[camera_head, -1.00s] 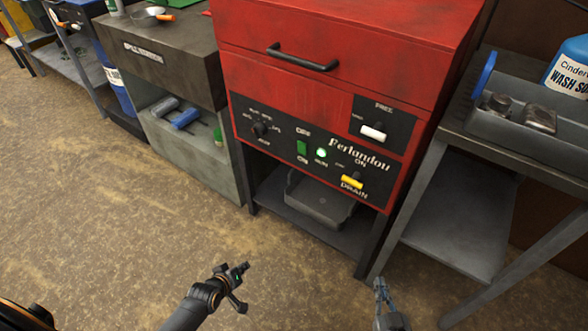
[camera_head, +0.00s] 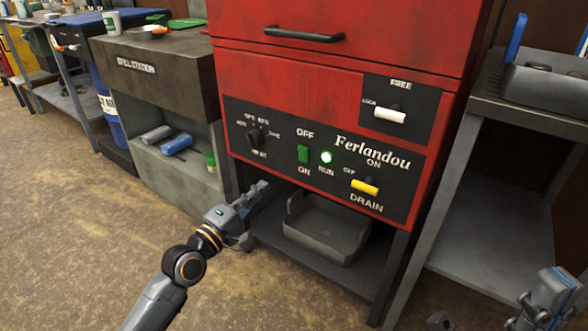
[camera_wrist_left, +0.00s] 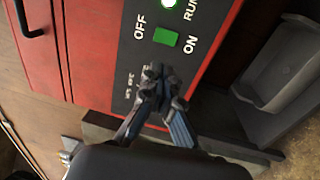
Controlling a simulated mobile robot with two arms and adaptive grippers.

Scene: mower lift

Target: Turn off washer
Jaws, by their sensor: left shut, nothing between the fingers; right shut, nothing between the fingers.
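The red washer (camera_head: 290,88) stands ahead with a black control panel (camera_head: 290,175). On it are a green OFF/ON switch (camera_head: 304,153), a lit green RUN lamp (camera_head: 326,157), a black rotary knob (camera_head: 257,136), a yellow DRAIN handle (camera_head: 365,187) and a white FREE/LOCK handle (camera_head: 390,116). My left gripper (camera_head: 262,188) is shut and empty, below and left of the switch. In the left wrist view its fingertips (camera_wrist_left: 155,75) show close to the panel, apart from the green switch (camera_wrist_left: 166,37). My right gripper (camera_head: 530,312) is low at the bottom right, shut and away from the washer.
A grey tray (camera_head: 328,228) sits on the shelf under the washer. The spill station (camera_head: 155,75) stands to the left with bottles on its shelf. A metal side table (camera_head: 490,235) stands close on the right. The floor in front is open.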

